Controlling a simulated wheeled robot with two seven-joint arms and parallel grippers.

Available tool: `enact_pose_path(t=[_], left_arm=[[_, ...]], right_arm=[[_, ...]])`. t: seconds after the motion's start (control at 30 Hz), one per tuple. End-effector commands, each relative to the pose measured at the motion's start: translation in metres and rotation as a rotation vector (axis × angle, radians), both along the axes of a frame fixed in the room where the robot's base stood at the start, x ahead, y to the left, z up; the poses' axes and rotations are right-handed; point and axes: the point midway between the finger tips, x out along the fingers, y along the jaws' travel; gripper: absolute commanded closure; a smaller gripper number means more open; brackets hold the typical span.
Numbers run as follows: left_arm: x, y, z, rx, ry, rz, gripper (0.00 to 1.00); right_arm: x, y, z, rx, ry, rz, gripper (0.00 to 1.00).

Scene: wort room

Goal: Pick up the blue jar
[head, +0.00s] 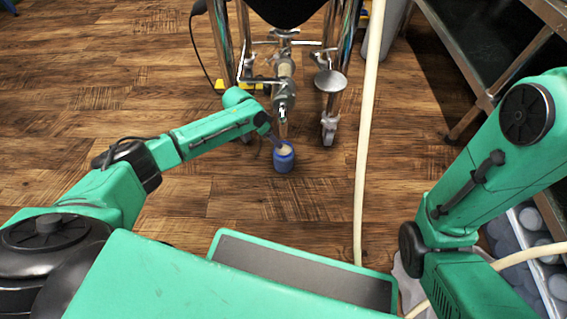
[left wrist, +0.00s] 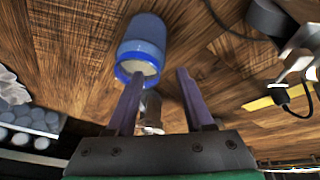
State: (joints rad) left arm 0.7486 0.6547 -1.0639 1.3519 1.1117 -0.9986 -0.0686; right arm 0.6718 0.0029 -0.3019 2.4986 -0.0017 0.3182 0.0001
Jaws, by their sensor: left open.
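The blue jar (head: 284,160) stands upright on the wooden floor, below the valve of a metal vessel. Its top looks open, with something pale inside. My left gripper (head: 273,139) is at the jar's upper left in the head view, close to its rim. In the left wrist view the jar (left wrist: 146,40) lies beyond the fingertips of the open left gripper (left wrist: 158,75). One finger overlaps the jar's rim in the picture; I cannot tell whether it touches. The space between the fingers is empty. My right arm shows at the right, but its gripper is out of view.
A vessel on shiny legs (head: 222,45) with casters stands just behind the jar, its valve pipe (head: 284,90) hanging close above. A pale hose (head: 366,130) runs down to the right. A metal table (head: 455,60) and a crate (head: 553,285) are at the right. Floor at left is clear.

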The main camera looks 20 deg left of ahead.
Motion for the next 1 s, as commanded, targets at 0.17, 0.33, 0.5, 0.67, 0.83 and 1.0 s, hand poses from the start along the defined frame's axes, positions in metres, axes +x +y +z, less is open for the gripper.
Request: enact_pose_path(t=[0.17, 0.33, 0.5, 0.67, 0.83, 1.0], left_arm=[[0.0062, -0.0076, -0.0283, -0.001, -0.001, 0.000, 0.48], [0.0061, -0.0078, -0.0249, 0.000, 0.000, 0.000, 0.48], [0.0059, -0.0077, -0.0249, 0.000, 0.000, 0.000, 1.00], [0.0059, -0.0077, -0.0250, 0.000, 0.000, 0.000, 1.00], [0.0060, -0.0076, -0.0249, 0.000, 0.000, 0.000, 1.00], [0.0062, -0.0076, -0.0246, 0.001, -0.001, 0.000, 1.00]], right_arm=[[-0.0023, -0.0004, -0.0258, 0.000, -0.005, -0.002, 0.50], [-0.0025, -0.0003, -0.0222, 0.000, -0.005, -0.002, 0.50], [-0.0024, -0.0002, -0.0222, -0.001, -0.004, -0.001, 0.50], [-0.0025, -0.0002, -0.0222, -0.001, -0.004, -0.001, 0.50], [-0.0025, -0.0001, -0.0223, -0.001, -0.004, -0.001, 0.50], [-0.0026, -0.0001, -0.0224, -0.001, -0.004, -0.001, 0.50]])
